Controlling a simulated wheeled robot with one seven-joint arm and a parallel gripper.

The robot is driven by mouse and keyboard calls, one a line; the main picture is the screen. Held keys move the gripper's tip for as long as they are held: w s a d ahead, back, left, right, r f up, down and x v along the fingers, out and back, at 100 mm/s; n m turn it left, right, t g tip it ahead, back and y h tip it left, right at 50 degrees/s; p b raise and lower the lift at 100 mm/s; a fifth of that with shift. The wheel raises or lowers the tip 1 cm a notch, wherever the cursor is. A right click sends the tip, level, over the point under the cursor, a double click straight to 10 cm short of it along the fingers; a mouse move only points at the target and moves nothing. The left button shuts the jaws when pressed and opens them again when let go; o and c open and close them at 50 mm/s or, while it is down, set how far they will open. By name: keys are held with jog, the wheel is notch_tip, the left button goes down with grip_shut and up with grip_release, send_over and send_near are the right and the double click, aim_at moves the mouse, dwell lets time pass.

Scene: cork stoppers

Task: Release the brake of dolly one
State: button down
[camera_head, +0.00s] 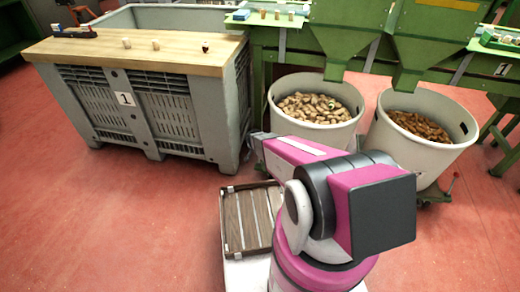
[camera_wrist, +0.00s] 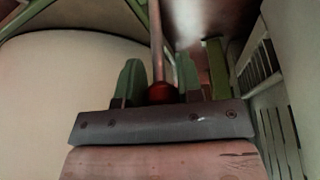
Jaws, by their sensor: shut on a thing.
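In the wrist view, my gripper (camera_wrist: 161,82) has its two green-grey fingers on either side of a red knob (camera_wrist: 161,93). It is shut on this knob, which ends a thin brake lever (camera_wrist: 157,45). In the head view my arm reaches to the gap between the slatted grey crate and the left white bin (camera_head: 290,122), full of corks. The left bin's pale wall (camera_wrist: 65,85) also shows in the wrist view.
The grey crate (camera_head: 225,120), with a wooden board (camera_head: 130,60) on top, stands close at the left. A second white bin (camera_head: 430,145) stands at the right; a red-knobbed lever (camera_head: 453,180) shows beside it. Green machinery (camera_head: 345,40) stands behind. Red floor at the front left is clear.

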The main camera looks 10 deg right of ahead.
jog(key=shift+s+a+f+t, duration=0.1)
jog(key=shift+s+a+t, duration=0.1)
jog(key=shift+s, duration=0.35)
jog(key=shift+s+a+f+t, duration=0.1)
jog(key=shift+s+a, duration=0.15)
jog(key=shift+s, duration=0.3)
jog(key=shift+s+a+f+t, duration=0.1)
jog(key=shift+s+a, duration=0.1)
jog(key=shift+s, duration=0.35)
jog(key=shift+f, duration=0.1)
jog(key=c, duration=0.9)
grip_release()
jog(key=shift+w, duration=0.1)
jog(key=shift+o, duration=0.2)
jog(key=shift+r, duration=0.2)
